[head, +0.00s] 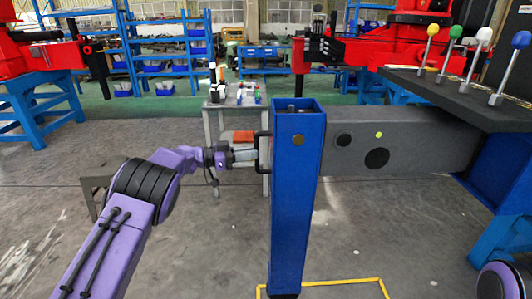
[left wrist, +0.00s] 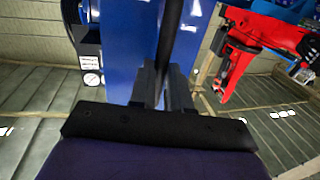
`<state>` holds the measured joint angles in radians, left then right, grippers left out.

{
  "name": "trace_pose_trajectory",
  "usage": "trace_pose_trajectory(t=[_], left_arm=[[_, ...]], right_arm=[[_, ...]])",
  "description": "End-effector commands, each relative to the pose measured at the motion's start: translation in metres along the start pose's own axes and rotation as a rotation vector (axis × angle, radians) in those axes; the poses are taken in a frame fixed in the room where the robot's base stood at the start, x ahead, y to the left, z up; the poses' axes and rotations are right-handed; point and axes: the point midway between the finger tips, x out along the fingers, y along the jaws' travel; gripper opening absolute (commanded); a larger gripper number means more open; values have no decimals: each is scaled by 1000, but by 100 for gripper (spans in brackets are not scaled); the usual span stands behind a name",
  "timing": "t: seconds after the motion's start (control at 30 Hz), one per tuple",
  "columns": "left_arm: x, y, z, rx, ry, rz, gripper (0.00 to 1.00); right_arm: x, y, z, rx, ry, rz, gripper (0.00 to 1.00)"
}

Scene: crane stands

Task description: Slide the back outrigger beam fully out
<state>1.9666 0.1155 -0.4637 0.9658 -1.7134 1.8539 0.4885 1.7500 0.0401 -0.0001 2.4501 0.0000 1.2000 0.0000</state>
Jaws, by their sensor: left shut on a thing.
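The grey outrigger beam (head: 420,150) runs level from the blue stand at the right to an upright blue leg (head: 296,200) at its left end. A long stretch of grey beam shows between them. A black handle (head: 262,136) sits on the left side of the leg. My left gripper (head: 257,154) reaches it from the left. In the left wrist view my left gripper (left wrist: 164,92) is shut on the black handle bar (left wrist: 169,35), with the blue leg (left wrist: 120,55) close behind it. My right gripper is not in view.
A black panel with coloured-knob levers (head: 470,95) overhangs the beam at the right. A yellow floor outline (head: 340,283) lies by the leg's foot. A small cart (head: 232,105) stands behind. The floor left of the leg is mostly clear apart from my arm above it.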

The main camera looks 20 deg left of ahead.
Motion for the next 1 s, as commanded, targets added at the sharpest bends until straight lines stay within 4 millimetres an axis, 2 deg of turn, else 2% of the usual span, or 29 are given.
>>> trace_pose_trajectory(t=[0.03, 0.53, 0.57, 0.6, 0.87, 1.0], left_arm=[[-2, -3, -11, 13, 21, -3, 0], [-4, -2, -13, 15, 23, 9, 0], [-4, -2, -12, 15, 23, 8, 26], [-5, -2, -12, 15, 23, 7, 37], [-14, -3, -8, 9, 17, -3, 37], [-28, -4, -6, 8, 15, -5, 37]], right_arm=[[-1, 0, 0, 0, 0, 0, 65], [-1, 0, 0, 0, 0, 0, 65], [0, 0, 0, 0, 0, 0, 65], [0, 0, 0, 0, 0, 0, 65], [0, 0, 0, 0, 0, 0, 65], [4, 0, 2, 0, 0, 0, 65]])
